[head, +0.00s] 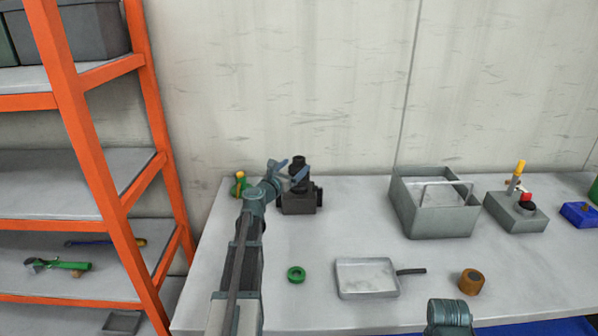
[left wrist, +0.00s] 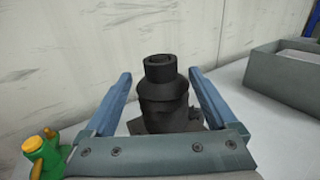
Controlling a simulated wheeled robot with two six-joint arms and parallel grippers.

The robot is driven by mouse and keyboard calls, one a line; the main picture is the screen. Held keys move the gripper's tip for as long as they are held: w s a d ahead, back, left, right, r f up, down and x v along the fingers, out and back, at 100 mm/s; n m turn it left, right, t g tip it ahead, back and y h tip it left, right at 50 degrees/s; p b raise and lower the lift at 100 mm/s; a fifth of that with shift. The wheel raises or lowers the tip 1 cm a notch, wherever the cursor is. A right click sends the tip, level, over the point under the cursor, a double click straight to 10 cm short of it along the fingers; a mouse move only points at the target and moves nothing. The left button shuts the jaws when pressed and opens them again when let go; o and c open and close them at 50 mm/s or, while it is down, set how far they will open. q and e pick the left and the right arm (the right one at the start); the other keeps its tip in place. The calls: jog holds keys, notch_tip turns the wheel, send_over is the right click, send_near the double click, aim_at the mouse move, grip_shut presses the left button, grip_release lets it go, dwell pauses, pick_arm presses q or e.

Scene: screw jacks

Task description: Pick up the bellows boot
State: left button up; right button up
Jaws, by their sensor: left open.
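A black, stepped, round piece (head: 298,168), which looks like the bellows boot, stands upright on a dark screw jack (head: 298,204) at the back left of the table. The black piece also shows in the left wrist view (left wrist: 160,92), with a narrow collar above a sloping shoulder. My left gripper (head: 289,170) is open, and in the left wrist view its two blue fingers (left wrist: 160,74) lie to either side of the black piece, with gaps showing. The lower part of the jack is hidden behind the gripper body in that view. My right gripper is out of view.
A green-and-yellow item (head: 239,184) stands close left of my left arm. A grey bin (head: 435,215) is to the right. A green ring (head: 296,274), a shallow tray (head: 367,279) and a brown cylinder (head: 471,282) lie nearer. An orange shelf (head: 97,160) stands left.

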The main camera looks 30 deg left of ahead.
pick_arm(q)
jog(key=w, duration=0.3)
jog(key=shift+w, duration=0.25)
grip_shut()
jog(key=shift+r, duration=0.15)
dwell(0.3)
notch_tip(320, 180, up, 18)
jog(key=p, duration=1.8)
